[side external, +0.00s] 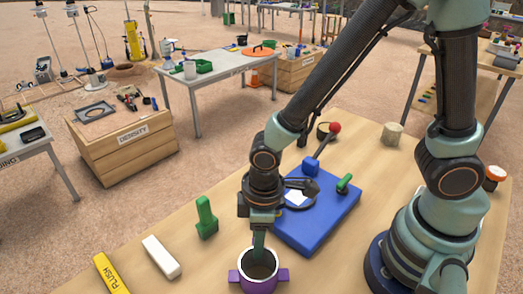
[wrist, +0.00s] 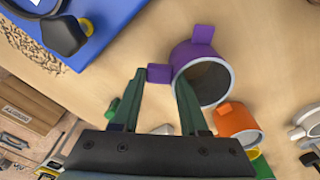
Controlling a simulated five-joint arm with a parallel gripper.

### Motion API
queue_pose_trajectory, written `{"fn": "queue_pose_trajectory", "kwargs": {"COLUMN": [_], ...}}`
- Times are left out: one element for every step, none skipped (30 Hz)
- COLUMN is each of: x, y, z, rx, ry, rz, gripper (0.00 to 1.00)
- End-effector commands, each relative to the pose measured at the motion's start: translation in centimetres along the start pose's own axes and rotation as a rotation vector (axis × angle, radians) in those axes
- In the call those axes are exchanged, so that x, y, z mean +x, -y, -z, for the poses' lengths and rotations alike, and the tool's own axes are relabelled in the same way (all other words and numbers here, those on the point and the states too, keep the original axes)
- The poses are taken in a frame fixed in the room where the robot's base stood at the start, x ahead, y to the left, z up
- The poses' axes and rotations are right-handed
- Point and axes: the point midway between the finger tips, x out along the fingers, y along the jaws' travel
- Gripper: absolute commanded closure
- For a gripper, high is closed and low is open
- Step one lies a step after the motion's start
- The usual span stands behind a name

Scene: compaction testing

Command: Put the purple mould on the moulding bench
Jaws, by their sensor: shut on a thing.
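The purple mould (side external: 262,286), an open cylinder with a pale rim and side lugs, is at the front of the wooden table in the side view. My gripper (side external: 259,250) points down at its far rim. In the wrist view, my gripper (wrist: 160,82) has a purple lug of the mould (wrist: 194,54) between its fingertips and is shut on it. Whether the mould touches the table is unclear. A grey bench (side external: 12,157) at the left edge has a cut-off label ending in "DING"; it may be the moulding bench.
A blue board (side external: 318,222) lies behind my gripper. A green block (side external: 206,218), a white block (side external: 161,257) and a yellow "FLUSH" bar (side external: 112,274) stand to the left. A wooden "DENSITY" crate (side external: 125,155) stands farther back.

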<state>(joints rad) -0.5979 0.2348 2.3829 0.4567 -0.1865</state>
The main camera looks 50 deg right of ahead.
Motion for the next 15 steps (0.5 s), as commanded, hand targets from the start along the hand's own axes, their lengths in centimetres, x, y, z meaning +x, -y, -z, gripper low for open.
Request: {"fn": "queue_pose_trajectory", "kwargs": {"x": [0.0,0.05,0.16,0.18,0.17,0.16,0.15,0.15,0.15,0.15,0.15,0.14,0.14,0.14,0.11], "y": [-0.01,0.0,0.0,0.0,0.0,0.0,0.0,0.0,0.0,0.0,0.0,0.0,0.0,0.0,0.0], "z": [0.03,0.02,0.0,-0.02,-0.01,-0.01,-0.01,-0.01,-0.01,0.0,0.0,0.0,0.0,0.0,0.01], "rx": [0.0,0.0,0.0,0.0,0.0,0.0,0.0,0.0,0.0,0.0,0.0,0.0,0.0,0.0,0.0], "ry": [-0.001,0.0,0.0,0.001,0.001,0.0,0.0,0.0,0.0,0.0,0.0,0.0,0.0,0.0,0.0], "rz": [0.0,0.0,0.0,0.0,0.0,0.0,0.0,0.0,0.0,0.0,0.0,0.0,0.0,0.0,0.0], "gripper": [1.0,1.0,1.0,0.49,0.38,0.27,0.27,0.27,0.27,0.27,0.27,0.27,0.27,0.27,0.27]}}
